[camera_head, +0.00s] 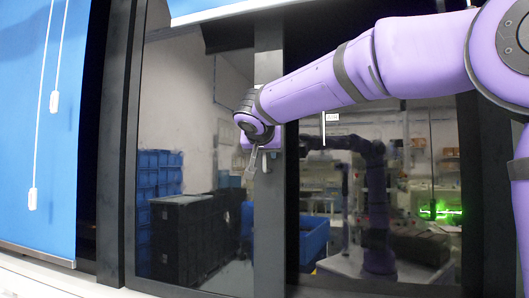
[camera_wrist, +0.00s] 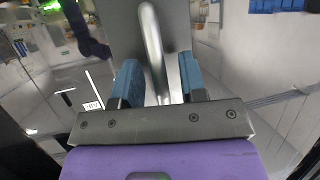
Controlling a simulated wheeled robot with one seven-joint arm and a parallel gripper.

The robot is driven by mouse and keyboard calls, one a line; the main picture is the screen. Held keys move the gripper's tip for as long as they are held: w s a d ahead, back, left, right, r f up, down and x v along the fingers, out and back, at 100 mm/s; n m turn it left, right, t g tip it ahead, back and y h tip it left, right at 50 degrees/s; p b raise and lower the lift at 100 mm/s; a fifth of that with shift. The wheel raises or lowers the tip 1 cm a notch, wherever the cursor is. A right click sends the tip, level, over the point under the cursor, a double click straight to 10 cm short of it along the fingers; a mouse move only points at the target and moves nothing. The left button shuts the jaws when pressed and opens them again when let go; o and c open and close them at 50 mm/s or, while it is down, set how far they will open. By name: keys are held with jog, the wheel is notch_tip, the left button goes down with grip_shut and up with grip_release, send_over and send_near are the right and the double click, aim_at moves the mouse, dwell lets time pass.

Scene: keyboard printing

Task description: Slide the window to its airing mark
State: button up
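The window's sliding sash has a dark grey upright stile (camera_head: 268,215), with a metal bar handle (camera_wrist: 152,35) on it. My gripper (camera_head: 253,160) is at the stile at about mid-height in the head view. In the wrist view, the two blue fingers of my gripper (camera_wrist: 160,75) stand apart, one on each side of the handle bar, with gaps visible between. Whether a finger touches the bar is unclear. A small white label with a thin white line, likely the airing mark (camera_head: 332,117), is on the glass right of the stile. It also shows in the wrist view (camera_wrist: 92,105).
A blue blind (camera_head: 35,130) with hanging white cords is at the left. The dark window frame (camera_head: 118,150) stands beside it. My purple arm reaches in from the right, across the glass. Blue crates and dark boxes show in the glass. A pale sill runs along the bottom.

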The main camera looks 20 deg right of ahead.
jog(key=shift+w+d+f, duration=0.1)
jog(key=shift+w, duration=0.05)
grip_shut()
jog(key=s+d, duration=0.6)
jog(key=d, duration=0.2)
grip_release()
dwell(0.3)
